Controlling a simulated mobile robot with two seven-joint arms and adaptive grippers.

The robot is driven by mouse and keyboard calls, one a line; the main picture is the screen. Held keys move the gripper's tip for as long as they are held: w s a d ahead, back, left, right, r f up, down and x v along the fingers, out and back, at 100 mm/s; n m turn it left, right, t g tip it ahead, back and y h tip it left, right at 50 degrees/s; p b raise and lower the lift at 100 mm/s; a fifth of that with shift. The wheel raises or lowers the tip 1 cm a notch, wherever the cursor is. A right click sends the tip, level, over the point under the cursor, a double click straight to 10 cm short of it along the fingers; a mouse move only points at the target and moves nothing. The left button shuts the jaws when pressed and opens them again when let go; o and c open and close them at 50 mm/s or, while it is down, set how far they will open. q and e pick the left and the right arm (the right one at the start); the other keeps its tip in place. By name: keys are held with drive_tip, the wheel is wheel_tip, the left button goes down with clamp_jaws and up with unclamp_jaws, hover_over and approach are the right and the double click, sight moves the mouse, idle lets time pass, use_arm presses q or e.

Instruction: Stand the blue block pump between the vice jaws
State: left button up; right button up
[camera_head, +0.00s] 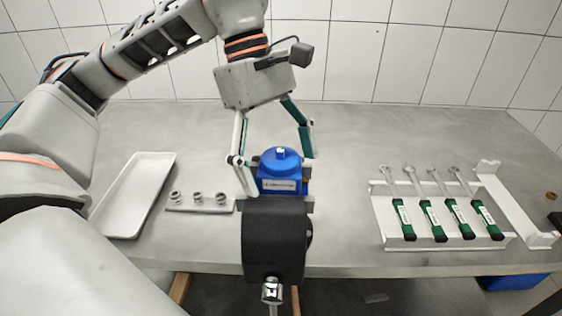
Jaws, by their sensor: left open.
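The blue block pump (281,174) stands upright at the black vice (273,240), near the table's front edge. It has a round top with a small light knob and a pale label on its front. The vice body hides its lower part, so I cannot tell whether it sits fully between the jaws. My left gripper (279,180) comes down from above. Its fingers are open, one on each side of the pump; I cannot tell whether they touch it. My right gripper is not in view.
A white tray (107,226) lies at the left, beside a holder (184,209) with several small metal fittings. At the right a white rack (384,213) holds several green-handled wrenches, next to a white bracket (518,210). The table's back middle is clear.

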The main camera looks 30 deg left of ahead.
use_arm(q)
drive_tip(key=v, duration=1.2)
